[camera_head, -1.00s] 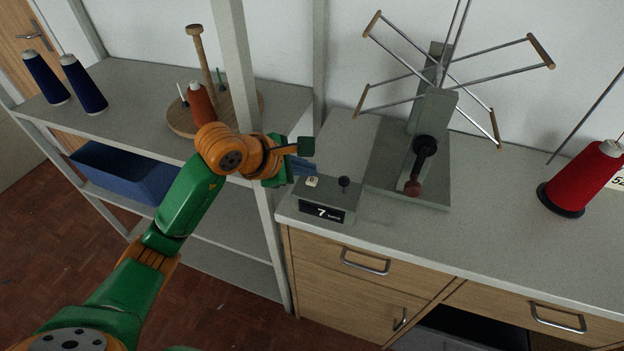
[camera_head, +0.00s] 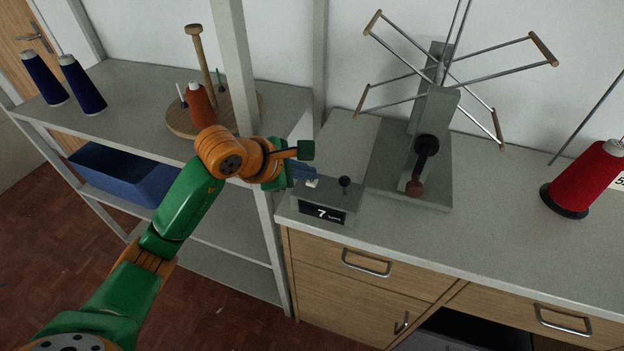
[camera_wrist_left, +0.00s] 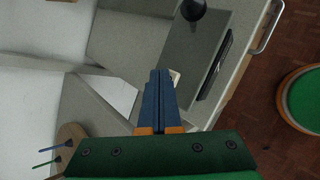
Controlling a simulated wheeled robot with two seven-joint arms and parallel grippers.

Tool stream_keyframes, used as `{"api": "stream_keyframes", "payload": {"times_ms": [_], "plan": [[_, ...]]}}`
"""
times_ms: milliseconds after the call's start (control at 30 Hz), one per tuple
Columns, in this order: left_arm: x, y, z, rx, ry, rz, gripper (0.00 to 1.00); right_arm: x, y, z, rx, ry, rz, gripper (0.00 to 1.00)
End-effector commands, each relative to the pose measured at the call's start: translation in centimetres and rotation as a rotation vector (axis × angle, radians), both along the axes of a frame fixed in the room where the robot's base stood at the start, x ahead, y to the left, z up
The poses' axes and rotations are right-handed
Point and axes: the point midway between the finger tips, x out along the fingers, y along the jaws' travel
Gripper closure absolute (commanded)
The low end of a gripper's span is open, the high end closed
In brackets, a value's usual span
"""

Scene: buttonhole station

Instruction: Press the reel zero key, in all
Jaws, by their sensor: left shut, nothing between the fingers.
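In the left wrist view the key (camera_wrist_left: 175,77) peeks out beside the shut fingers (camera_wrist_left: 159,74). I cannot tell whether the fingers touch the key. My right gripper is out of view.
A grey reel winder (camera_head: 437,120) with wire arms and a red-ended crank stands behind the counter to the right. A red thread cone (camera_head: 588,180) is at far right. A shelf (camera_head: 130,110) with blue cones and a wooden spool stand is at left.

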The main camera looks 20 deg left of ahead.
Motion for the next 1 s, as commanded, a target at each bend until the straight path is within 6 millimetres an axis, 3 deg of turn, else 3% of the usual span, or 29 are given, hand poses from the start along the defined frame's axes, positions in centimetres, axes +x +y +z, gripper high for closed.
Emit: {"api": "stream_keyframes", "payload": {"times_ms": [700,1000], "plan": [[0.0,0.0,-0.5,0.001,0.001,0.0,1.0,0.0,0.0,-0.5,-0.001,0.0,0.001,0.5],[0.0,0.1,1.1,0.002,0.001,0.0,1.0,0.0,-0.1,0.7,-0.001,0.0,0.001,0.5]]}}
